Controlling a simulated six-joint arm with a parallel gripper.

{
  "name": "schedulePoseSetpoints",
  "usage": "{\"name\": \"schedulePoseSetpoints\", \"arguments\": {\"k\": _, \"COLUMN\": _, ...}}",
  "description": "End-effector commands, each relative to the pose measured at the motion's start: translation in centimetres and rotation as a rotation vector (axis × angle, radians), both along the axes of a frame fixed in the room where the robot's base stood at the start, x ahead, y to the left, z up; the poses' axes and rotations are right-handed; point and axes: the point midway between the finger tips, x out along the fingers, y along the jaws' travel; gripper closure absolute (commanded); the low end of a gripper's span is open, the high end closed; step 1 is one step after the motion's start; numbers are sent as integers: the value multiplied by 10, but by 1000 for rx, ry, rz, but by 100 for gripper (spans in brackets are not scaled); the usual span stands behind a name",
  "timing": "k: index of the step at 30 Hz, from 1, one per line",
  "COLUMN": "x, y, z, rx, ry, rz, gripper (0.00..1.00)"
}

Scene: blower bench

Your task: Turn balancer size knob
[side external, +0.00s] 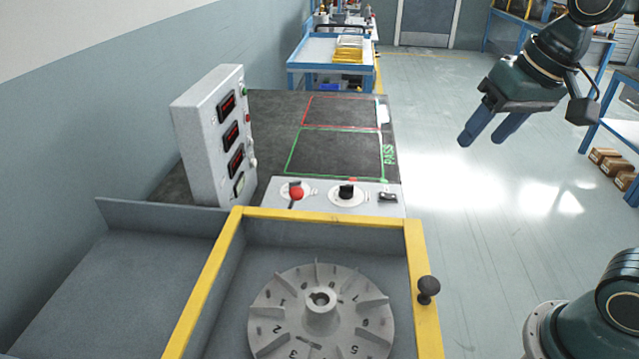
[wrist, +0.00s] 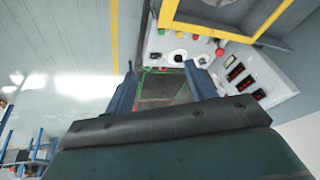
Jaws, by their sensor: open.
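The balancer's size knob looks to be the black knob (side external: 346,191) on a round white dial, in the middle of the light control panel (side external: 325,204). I cannot read its markings or setting. In the wrist view the knob (wrist: 179,58) shows beyond the fingers, near the panel's middle. My gripper (side external: 482,138) is open and empty, with blue fingers pointing down and left. It hangs in the air to the right of the bench, well apart from the knob. Both fingers of my gripper (wrist: 160,72) frame the dark bench top in the wrist view.
A red-ball lever (side external: 296,194) stands left of the knob and a black switch (side external: 388,197) right of it. A yellow-framed enclosure (side external: 236,222) holds a grey numbered impeller (side external: 352,309). A display box (side external: 212,135) stands at left. The marked bench top (side external: 338,152) is clear.

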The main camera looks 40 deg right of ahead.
Motion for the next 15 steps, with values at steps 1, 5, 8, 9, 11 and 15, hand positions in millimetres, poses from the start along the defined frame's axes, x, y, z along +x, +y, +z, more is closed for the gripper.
{"name": "schedulePoseSetpoints", "arguments": {"k": 1, "x": 12, "y": 0, "z": 1, "rx": 13, "ry": 16, "rz": -36, "gripper": 45}}
{"name": "schedulePoseSetpoints", "arguments": {"k": 5, "x": 40, "y": -1, "z": 4, "rx": 49, "ry": 51, "rz": -132, "gripper": 45}}
{"name": "schedulePoseSetpoints", "arguments": {"k": 8, "x": 62, "y": -1, "z": 5, "rx": 74, "ry": 77, "rz": -207, "gripper": 45}}
{"name": "schedulePoseSetpoints", "arguments": {"k": 9, "x": 70, "y": -1, "z": 4, "rx": 83, "ry": 87, "rz": -236, "gripper": 45}}
{"name": "schedulePoseSetpoints", "arguments": {"k": 11, "x": 83, "y": -1, "z": 3, "rx": 97, "ry": 102, "rz": -282, "gripper": 45}}
{"name": "schedulePoseSetpoints", "arguments": {"k": 15, "x": 114, "y": -2, "z": -3, "rx": 126, "ry": 138, "rz": -387, "gripper": 45}}
